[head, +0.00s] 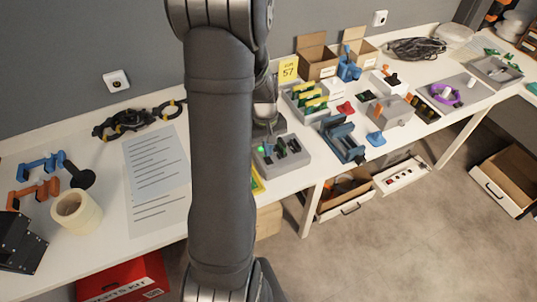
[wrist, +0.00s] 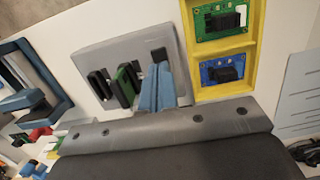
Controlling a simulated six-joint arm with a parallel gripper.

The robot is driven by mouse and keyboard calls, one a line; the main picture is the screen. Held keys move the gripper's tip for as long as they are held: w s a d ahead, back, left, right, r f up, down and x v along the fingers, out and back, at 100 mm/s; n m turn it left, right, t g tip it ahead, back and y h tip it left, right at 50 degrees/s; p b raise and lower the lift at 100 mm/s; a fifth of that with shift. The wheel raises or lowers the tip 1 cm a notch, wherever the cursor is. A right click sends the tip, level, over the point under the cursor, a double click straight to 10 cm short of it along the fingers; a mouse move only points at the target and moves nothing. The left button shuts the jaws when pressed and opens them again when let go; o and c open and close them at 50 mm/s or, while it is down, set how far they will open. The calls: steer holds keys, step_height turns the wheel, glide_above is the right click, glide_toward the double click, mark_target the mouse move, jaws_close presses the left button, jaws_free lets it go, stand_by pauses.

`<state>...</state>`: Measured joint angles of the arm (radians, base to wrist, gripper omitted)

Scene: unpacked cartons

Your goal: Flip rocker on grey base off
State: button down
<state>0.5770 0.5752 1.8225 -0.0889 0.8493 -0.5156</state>
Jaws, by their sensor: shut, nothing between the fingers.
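The grey base (head: 299,160) lies near the table's front edge in the head view, just right of my arm, with dark upright parts and a small bright green spot (head: 261,149). In the wrist view the grey base (wrist: 105,52) carries a black part (wrist: 100,86), a green-and-black part (wrist: 127,82) and another black part (wrist: 158,54). I cannot tell which is the rocker or how it is tilted. My gripper (wrist: 157,70) shows as two blue fingers, shut and empty, in front of the right black part. Contact is unclear. In the head view my arm hides the fingers.
A yellow tray (wrist: 187,45) with circuit boards stands right of the base in the wrist view. A blue-grey frame (head: 342,138) stands right of the base in the head view. A grey tray with yellow-green parts (head: 308,98) is behind it. Paper sheets (head: 157,165) lie left.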

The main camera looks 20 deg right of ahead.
mark_target(268, 161)
steer(key=shift+s+f, duration=0.2)
steer(key=shift+f, duration=1.45)
steer(key=shift+s+f, duration=0.15)
steer(key=shift+f, duration=0.15)
steer(key=shift+s+a+f, duration=0.15)
steer(key=shift+s+f, duration=0.2)
steer(key=shift+s, duration=0.2)
steer(key=shift+w+r, duration=0.15)
steer(key=shift+w, duration=0.7)
